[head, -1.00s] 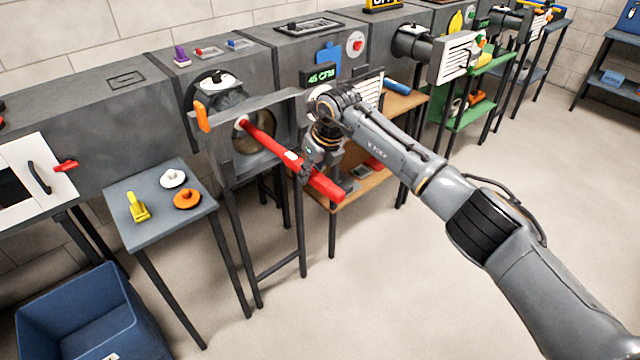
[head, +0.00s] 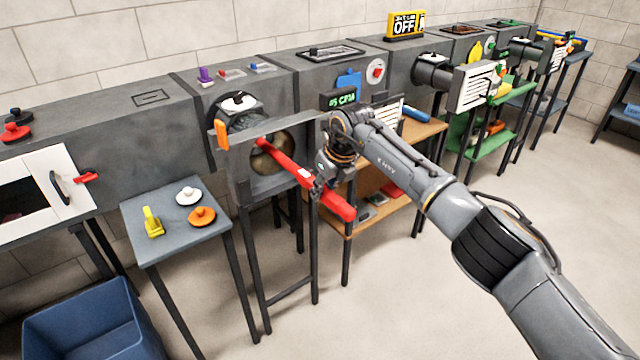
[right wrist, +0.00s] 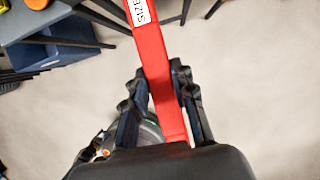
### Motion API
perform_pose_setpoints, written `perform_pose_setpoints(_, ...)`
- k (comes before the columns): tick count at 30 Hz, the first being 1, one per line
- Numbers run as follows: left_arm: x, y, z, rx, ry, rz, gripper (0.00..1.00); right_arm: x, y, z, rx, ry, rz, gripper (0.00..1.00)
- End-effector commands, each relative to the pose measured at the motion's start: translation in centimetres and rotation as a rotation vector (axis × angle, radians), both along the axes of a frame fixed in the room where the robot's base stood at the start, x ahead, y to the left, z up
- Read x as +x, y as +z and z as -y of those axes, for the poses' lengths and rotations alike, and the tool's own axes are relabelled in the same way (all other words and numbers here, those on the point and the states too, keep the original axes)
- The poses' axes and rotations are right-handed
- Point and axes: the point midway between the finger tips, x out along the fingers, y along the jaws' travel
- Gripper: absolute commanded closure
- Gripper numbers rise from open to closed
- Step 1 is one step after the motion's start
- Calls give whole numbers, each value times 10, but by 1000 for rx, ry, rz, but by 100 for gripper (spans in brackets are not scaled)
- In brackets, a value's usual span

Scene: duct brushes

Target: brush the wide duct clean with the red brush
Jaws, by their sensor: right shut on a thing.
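The red brush (head: 335,203) has a long straight red handle with a white label, also seen in the right wrist view (right wrist: 152,55). My right gripper (head: 318,183) is shut on this handle, with a finger on each side of it in the wrist view (right wrist: 158,95). The handle slants from lower right to upper left. Its far end reaches the round mouth of the wide duct (head: 284,158), behind a grey frame. I cannot make out the brush head or tell how deep it sits. My left gripper is not in view.
A grey frame (head: 275,124) stands before the duct mouth. A small table (head: 165,222) with yellow, white and orange items stands left, above a blue bin (head: 95,325). A wooden shelf (head: 428,130) stands right of the brush. The floor at right is clear.

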Motion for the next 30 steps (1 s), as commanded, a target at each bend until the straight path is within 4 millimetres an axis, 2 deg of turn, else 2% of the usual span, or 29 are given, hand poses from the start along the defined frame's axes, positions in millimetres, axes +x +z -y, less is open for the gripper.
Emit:
perform_pose_setpoints(3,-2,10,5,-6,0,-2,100,-12,4,9,-2,3,-1,100)
perform_pose_setpoints(10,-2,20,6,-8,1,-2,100,-29,5,23,-1,1,-1,100)
perform_pose_setpoints(30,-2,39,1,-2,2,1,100,-81,6,66,-2,1,-1,100)
